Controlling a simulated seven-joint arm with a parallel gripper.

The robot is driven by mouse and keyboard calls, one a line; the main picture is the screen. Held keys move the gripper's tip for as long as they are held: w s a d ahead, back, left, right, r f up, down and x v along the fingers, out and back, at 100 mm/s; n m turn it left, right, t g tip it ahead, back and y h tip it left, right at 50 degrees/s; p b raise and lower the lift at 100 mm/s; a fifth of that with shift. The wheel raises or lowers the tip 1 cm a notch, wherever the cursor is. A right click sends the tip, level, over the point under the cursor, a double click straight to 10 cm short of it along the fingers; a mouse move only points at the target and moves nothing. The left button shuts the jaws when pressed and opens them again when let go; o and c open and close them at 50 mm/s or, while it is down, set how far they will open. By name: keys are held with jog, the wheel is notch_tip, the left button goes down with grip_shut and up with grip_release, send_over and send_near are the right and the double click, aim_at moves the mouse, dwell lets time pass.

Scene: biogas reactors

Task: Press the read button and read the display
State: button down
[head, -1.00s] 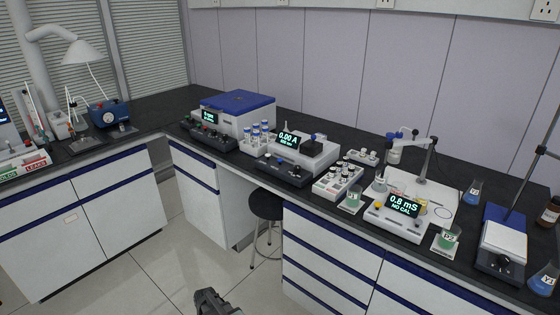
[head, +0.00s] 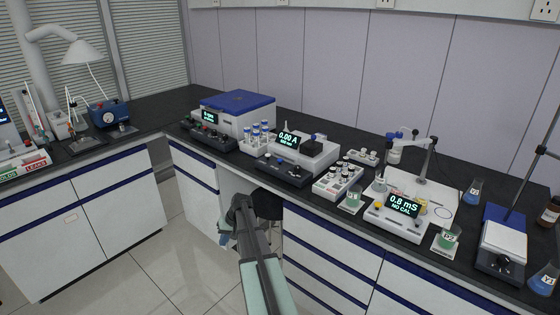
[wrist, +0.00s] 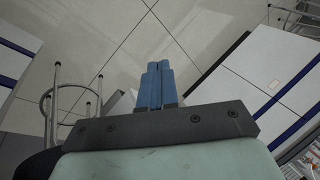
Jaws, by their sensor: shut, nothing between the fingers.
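A white meter (head: 372,217) on the right part of the bench has a tilted display (head: 403,205) reading "0.8 mS NO CAL", with small coloured buttons beside it. A white instrument (head: 316,158) at mid-bench has a display (head: 288,141) reading "0.00 A" with a smaller line below, and a dark control panel (head: 284,171) in front of it. I cannot make out which button is labelled read. My gripper (head: 225,240) is low in front of the bench, over the floor, apart from both instruments. Its blue fingers (wrist: 153,85) are shut and empty in the wrist view.
A vial rack (head: 338,181), a beaker of green liquid (head: 447,239) and a stirrer (head: 501,248) crowd the bench front. A blue-lidded centrifuge (head: 238,108) stands further left. A stool (head: 268,205) stands under the bench beside my arm. Open floor lies left.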

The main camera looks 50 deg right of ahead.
aim_at(282, 160)
jog(key=d+r+t, duration=0.1)
jog(key=d+r, duration=0.7)
jog(key=d+r+m+t+h, duration=0.1)
jog(key=d+r+t, duration=0.1)
jog(key=d+r, duration=0.7)
jog(key=d+r+t, duration=0.1)
jog(key=d+r, duration=0.7)
jog(key=r, duration=0.1)
jog(key=shift+w+d+r+h, duration=0.15)
jog(key=shift+d+r+h, duration=0.05)
jog(key=shift+d+h, duration=0.2)
jog(key=s+d+r+t, duration=0.1)
jog(key=s+d+r, duration=0.2)
jog(key=d+r, duration=0.4)
notch_tip(282, 160, up, 4)
jog(key=shift+s+f+m+t+h, duration=0.2)
jog(key=shift+s+m+t+h, duration=0.1)
jog(key=shift+t+h, duration=0.1)
jog(key=shift+d, duration=0.1)
jog(key=shift+f, duration=4.45)
jog(key=shift+f, duration=0.2)
jog(key=shift+f, duration=0.2)
